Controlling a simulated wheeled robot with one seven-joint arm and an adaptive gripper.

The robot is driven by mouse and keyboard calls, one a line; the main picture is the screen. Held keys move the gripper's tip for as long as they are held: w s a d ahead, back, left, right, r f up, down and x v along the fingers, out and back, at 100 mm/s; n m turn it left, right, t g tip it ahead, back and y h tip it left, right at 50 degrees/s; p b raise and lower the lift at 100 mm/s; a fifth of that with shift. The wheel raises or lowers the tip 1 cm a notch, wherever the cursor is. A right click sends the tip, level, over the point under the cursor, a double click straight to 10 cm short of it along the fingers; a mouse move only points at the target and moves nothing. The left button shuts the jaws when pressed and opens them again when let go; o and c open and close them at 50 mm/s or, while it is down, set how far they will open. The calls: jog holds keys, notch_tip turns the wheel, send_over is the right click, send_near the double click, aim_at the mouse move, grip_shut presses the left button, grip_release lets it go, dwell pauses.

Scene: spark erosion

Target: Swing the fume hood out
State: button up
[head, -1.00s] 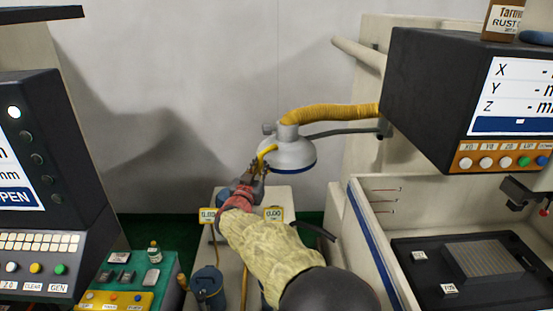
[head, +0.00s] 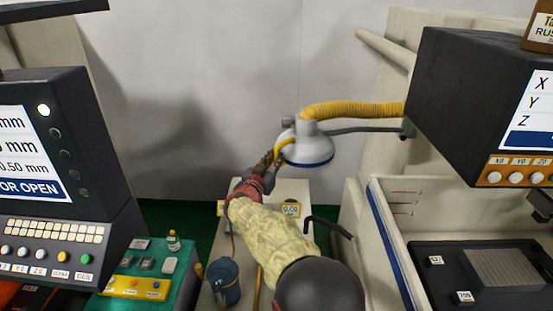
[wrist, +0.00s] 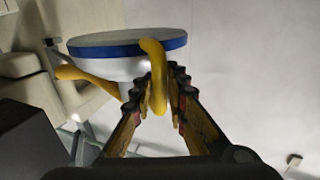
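The fume hood (head: 306,149) is a pale grey dome with a blue rim, hanging on a yellow ribbed hose (head: 350,109) and a dark thin arm (head: 365,130) from the machine at right. It also shows in the wrist view (wrist: 105,50). A curved yellow handle (head: 284,146) sticks out from its left side. My gripper (head: 270,158) is at this handle. In the wrist view the handle (wrist: 157,85) passes between the converging fingers of my gripper (wrist: 160,90), which look closed on it. The exact contact is partly hidden.
The machine's dark display box (head: 470,95) juts out at right, above an open work tank (head: 395,240). A control console (head: 60,190) stands at left beside a green bench (head: 160,262). A blue can (head: 224,280) stands below my arm. The wall behind is clear.

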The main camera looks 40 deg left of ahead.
jog(key=o, duration=0.4)
jog(key=shift+c, duration=0.2)
jog(key=v, duration=1.2)
jog(key=shift+f, duration=0.1)
